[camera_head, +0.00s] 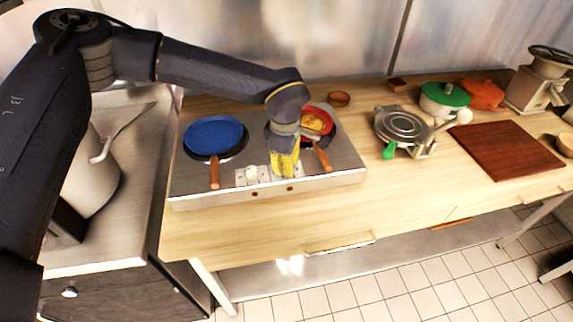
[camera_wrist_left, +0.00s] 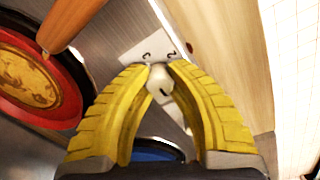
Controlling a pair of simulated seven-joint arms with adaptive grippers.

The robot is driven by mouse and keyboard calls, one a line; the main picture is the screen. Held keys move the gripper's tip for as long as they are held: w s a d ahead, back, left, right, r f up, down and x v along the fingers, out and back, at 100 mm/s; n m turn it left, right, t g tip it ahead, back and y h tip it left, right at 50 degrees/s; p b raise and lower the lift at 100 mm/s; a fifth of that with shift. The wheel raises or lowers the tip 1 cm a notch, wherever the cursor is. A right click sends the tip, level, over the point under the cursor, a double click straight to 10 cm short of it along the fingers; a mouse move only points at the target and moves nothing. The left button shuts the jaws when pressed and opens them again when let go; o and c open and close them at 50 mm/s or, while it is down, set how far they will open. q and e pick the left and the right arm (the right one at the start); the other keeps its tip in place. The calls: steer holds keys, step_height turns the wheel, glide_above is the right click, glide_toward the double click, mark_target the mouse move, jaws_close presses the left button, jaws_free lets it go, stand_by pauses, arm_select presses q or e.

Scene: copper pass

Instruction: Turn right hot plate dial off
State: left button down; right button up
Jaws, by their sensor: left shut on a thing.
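The hot plate (camera_head: 340,180) is a steel double burner on the wooden counter, with white dial panels on its front. The left dial (camera_head: 251,173) is a white knob and stands clear. My left gripper (camera_head: 285,175), with yellow fingers, points down at the right dial's panel and hides that dial in the head view. In the left wrist view, the yellow fingers (camera_wrist_left: 159,68) are closed around a white knob, the right dial (camera_wrist_left: 159,82), at their tips. Dark marks show on its white panel (camera_wrist_left: 135,53); the dial's setting cannot be read. My right gripper is not in view.
A red pan (camera_head: 317,122) with food sits on the right burner, its wooden handle close to my left gripper. A blue pan (camera_head: 213,135) sits on the left burner. A waffle iron (camera_head: 402,126), pots and a cutting board (camera_head: 510,150) stand right. The front counter is clear.

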arm_select(q)
steer(key=shift+s+d, duration=0.15)
steer(key=c, duration=1.1)
jaws_free()
steer(key=shift+o, duration=0.2)
step_height(320, 180, up, 12)
steer(key=shift+s, duration=0.35)
